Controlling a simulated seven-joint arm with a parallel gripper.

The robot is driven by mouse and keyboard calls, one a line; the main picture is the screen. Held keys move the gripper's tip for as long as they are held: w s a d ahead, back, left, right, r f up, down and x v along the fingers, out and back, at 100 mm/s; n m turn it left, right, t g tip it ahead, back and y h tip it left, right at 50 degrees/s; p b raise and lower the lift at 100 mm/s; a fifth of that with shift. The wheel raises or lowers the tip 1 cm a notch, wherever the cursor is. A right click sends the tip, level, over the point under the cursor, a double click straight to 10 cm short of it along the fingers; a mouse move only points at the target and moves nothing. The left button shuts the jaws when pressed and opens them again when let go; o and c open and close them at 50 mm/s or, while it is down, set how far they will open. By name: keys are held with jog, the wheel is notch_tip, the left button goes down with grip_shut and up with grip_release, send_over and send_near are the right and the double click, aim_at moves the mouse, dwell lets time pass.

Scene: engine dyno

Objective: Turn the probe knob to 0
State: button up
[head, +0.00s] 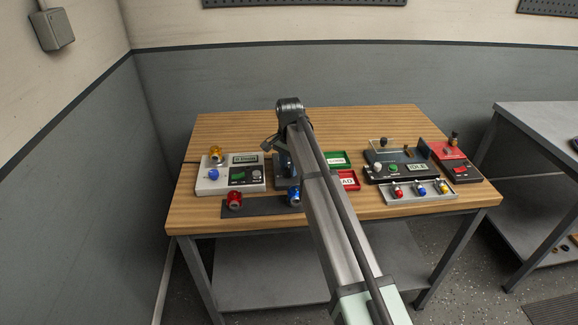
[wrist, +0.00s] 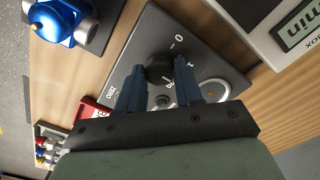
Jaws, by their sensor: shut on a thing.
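The probe knob (wrist: 160,68) is a black round knob on a dark grey panel (wrist: 208,55) in the wrist view. My gripper (wrist: 160,80) is shut on it, with one blue-grey finger on either side. A white "0" mark shows just above the knob, and other marks sit to its right and below, partly covered by the fingers. I cannot make out the knob's pointer. In the head view my gripper (head: 284,163) is over the left-middle part of the table, and my arm hides the knob.
A white box with a display (head: 244,158) stands left of my gripper. Red (head: 235,199) and blue (head: 294,196) fittings sit on a dark mat in front. Green (head: 337,159) and red (head: 348,179) trays lie to the right. Black and red devices (head: 455,160) stand farther right.

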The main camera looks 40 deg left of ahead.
aim_at(289, 169)
jog(key=n, duration=0.4)
jog(key=shift+n, duration=0.3)
jog(key=n, duration=0.4)
jog(key=shift+n, duration=0.3)
jog(key=n, duration=0.4)
jog(key=shift+n, duration=2.4)
jog(key=o, duration=1)
jog(key=shift+o, duration=0.2)
notch_tip(289, 169, up, 14)
jog(key=shift+f, duration=0.15)
